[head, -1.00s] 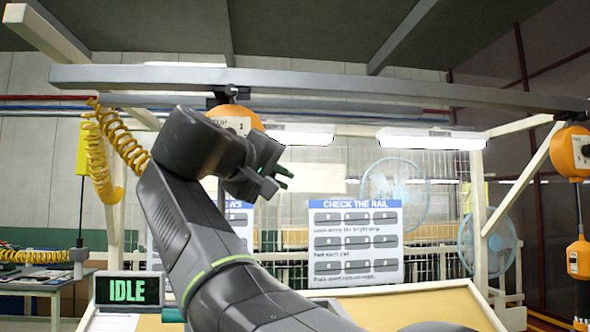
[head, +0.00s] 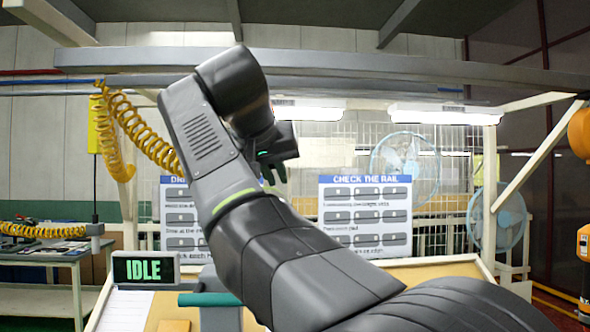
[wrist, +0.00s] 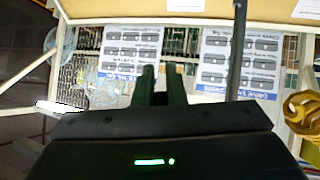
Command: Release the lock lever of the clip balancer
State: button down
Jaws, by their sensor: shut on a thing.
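My gripper (head: 276,174) hangs below the overhead rail in the head view, in front of the gap between the two posters. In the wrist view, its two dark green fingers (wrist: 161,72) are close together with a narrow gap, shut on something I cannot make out. The orange balancer on the rail behind my arm is hidden now, so its lock lever does not show. Another orange balancer (head: 581,133) is cut off at the right edge, away from my gripper.
The grey overhead rail (head: 400,70) crosses above my arm. An IDLE display (head: 144,268) and a teal bar (head: 209,299) stand at lower left. A yellow coiled hose (head: 140,130) hangs at left. A dark vertical rod (wrist: 237,50) passes right of the fingers in the wrist view.

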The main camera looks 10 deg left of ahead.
jog(key=shift+a+m+y, duration=0.2)
jog(key=shift+m+y, duration=0.1)
jog(key=shift+y, duration=0.1)
jog(key=shift+g, duration=0.3)
jog(key=c, duration=1.5)
grip_release()
jog(key=shift+s, duration=0.1)
jog(key=v, duration=1.3)
jog(key=shift+s, duration=0.35)
jog(key=shift+r, duration=0.1)
jog(key=x, duration=1.3)
jog(key=shift+w, duration=0.4)
